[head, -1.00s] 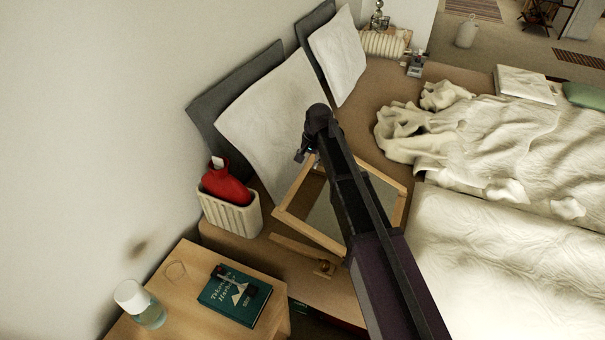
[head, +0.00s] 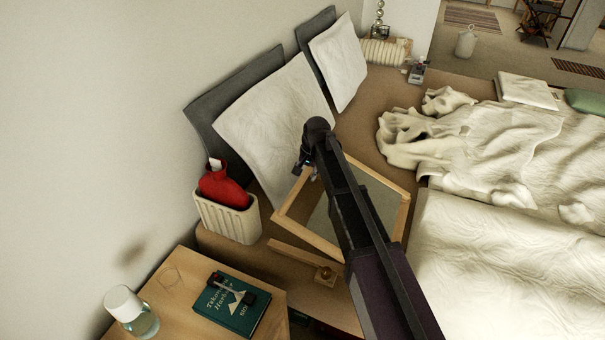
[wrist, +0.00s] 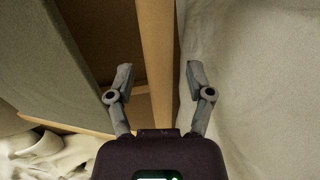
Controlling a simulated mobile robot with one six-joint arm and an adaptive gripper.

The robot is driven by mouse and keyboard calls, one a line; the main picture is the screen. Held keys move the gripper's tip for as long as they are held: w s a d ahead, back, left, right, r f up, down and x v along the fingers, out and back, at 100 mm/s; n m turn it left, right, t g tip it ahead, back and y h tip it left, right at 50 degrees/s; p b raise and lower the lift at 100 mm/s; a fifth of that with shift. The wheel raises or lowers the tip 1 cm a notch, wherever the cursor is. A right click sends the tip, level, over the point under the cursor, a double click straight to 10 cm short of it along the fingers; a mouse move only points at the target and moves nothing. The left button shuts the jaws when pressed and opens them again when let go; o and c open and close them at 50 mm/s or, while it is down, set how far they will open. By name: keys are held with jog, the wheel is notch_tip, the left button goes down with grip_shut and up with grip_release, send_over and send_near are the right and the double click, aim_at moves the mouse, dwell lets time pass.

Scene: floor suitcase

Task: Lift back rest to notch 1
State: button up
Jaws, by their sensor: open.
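The back rest is a light wooden frame (head: 377,178) with a grey panel, low on the bed at the head end, below the pillows. My arm crosses over it and hides part of the panel and rails. My gripper (head: 307,168) is at the frame's upper left corner region, near the white pillow. In the wrist view my gripper (wrist: 158,75) is open, with a finger on each side of a wooden rail (wrist: 157,40). I cannot tell whether the fingers touch it. A separate wooden bar with a small block (head: 325,275) lies below the frame; any notches are too small to see.
A white pillow (head: 268,120) leans on a grey cushion against the wall. A ribbed cream bin (head: 228,218) with a red hot-water bottle (head: 222,187) stands left of the frame. A bedside table (head: 180,290) holds a green book (head: 232,305) and a bottle. Rumpled bedding (head: 480,150) fills the right.

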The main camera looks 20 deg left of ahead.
jog(key=shift+c, duration=0.2)
grip_shut()
jog(key=d+r+p, duration=0.2)
jog(key=r+p, duration=0.1)
jog(key=shift+r, duration=0.2)
jog(key=shift+o, duration=0.2)
grip_release()
jog(key=shift+a, duration=0.1)
jog(key=shift+s, duration=0.1)
